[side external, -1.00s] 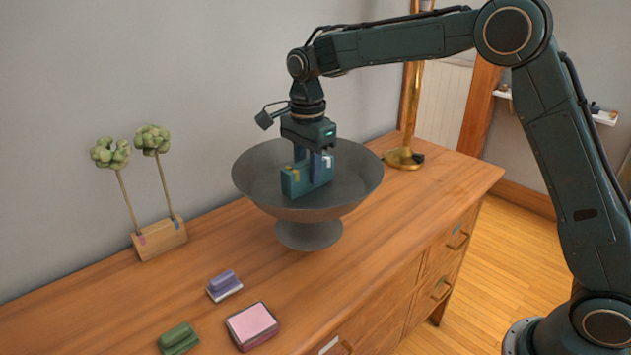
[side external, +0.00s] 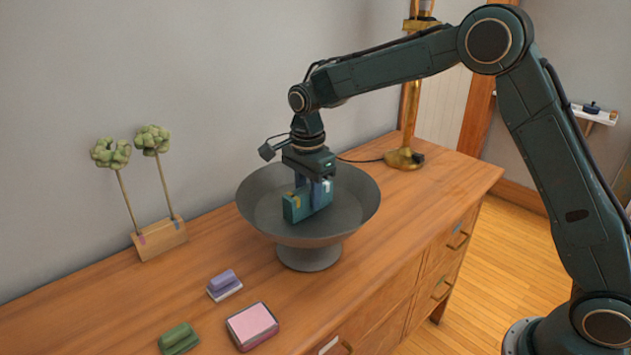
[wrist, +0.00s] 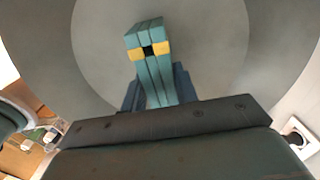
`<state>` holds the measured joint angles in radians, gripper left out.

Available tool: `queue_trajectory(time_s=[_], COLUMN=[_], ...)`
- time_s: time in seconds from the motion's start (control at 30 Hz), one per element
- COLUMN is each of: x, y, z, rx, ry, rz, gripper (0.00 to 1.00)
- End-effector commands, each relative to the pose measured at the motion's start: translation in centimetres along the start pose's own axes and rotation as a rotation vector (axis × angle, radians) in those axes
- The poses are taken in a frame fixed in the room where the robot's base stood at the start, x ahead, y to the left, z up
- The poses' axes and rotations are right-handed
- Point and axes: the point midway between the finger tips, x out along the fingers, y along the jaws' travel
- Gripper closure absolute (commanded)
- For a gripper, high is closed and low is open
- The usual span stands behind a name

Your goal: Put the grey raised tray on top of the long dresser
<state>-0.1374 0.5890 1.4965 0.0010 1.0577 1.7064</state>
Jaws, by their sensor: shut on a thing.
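The grey raised tray (side external: 254,215) is a wide, round, shallow bowl on a short pedestal foot. It is upright over the middle of the long dresser (side external: 400,215); I cannot tell whether its foot touches the wooden top. My gripper (side external: 308,194) points down into the bowl. Its blue fingers are shut on a teal block (side external: 296,208) with yellow bands, at the bowl's middle. The wrist view shows the block (wrist: 150,55) between the fingers, with the grey bowl (wrist: 215,45) around it. The block's underside is hidden.
A wooden stand with two green flower heads (side external: 160,238) is at the back left. A purple-handled stamp (side external: 224,284), a pink pad (side external: 252,325) and a green stamp (side external: 178,338) lie in front left. A brass lamp (side external: 405,158) stands behind right.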

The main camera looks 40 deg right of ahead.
Motion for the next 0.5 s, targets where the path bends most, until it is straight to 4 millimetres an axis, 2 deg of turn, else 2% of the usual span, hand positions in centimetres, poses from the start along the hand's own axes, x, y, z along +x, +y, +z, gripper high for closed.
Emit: queue_trajectory(time_s=[0.47,0.5], x=[0.20,0.41], y=[-0.09,0.00], z=[0.01,0.00], rx=[0.000,0.000], ry=[-0.001,0.000], rz=[-0.005,0.000], gripper=[1.00,0.67])
